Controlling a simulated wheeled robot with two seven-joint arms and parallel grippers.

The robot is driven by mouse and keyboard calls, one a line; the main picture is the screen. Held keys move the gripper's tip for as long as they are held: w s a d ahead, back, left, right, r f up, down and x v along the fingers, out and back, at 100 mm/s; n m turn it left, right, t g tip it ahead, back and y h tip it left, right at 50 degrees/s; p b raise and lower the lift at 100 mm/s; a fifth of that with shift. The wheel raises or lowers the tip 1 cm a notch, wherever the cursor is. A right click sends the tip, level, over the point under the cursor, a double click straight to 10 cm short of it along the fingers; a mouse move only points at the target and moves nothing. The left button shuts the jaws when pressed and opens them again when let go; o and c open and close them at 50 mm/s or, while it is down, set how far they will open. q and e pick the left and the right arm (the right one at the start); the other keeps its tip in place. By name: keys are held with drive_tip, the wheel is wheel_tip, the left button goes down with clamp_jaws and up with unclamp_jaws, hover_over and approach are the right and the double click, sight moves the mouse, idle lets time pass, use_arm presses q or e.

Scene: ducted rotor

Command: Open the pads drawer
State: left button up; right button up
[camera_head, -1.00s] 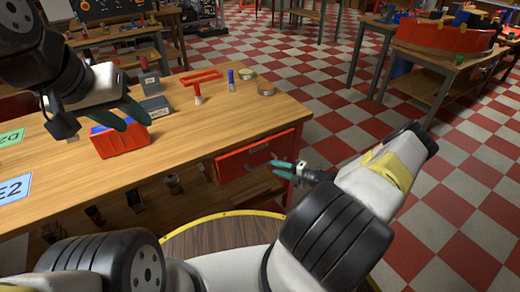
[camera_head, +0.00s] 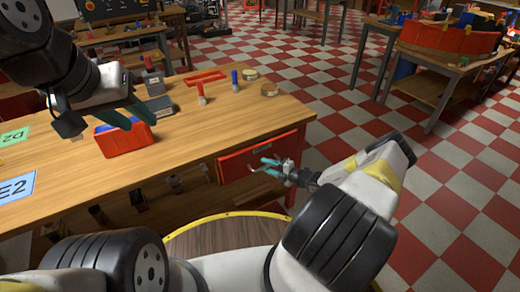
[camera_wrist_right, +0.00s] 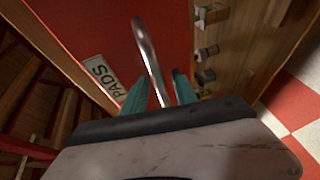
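The pads drawer (camera_head: 237,164) has a red front under the right end of the wooden table and looks shut. In the right wrist view its label (camera_wrist_right: 101,74) reads PADS, and its curved metal handle (camera_wrist_right: 147,45) stands out from the front. My right gripper (camera_head: 270,165) is at the drawer front. In its wrist view the teal fingers (camera_wrist_right: 160,88) are apart, with the handle running between them; contact is not clear. My left gripper (camera_head: 134,114) is open and empty above the table, by a red box.
The red box (camera_head: 122,139) with blue inside stands on the table (camera_head: 100,185). Red and blue posts, small round tins (camera_head: 269,89) and a red frame (camera_head: 206,78) stand farther back.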

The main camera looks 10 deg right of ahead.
clamp_jaws()
idle(1.3)
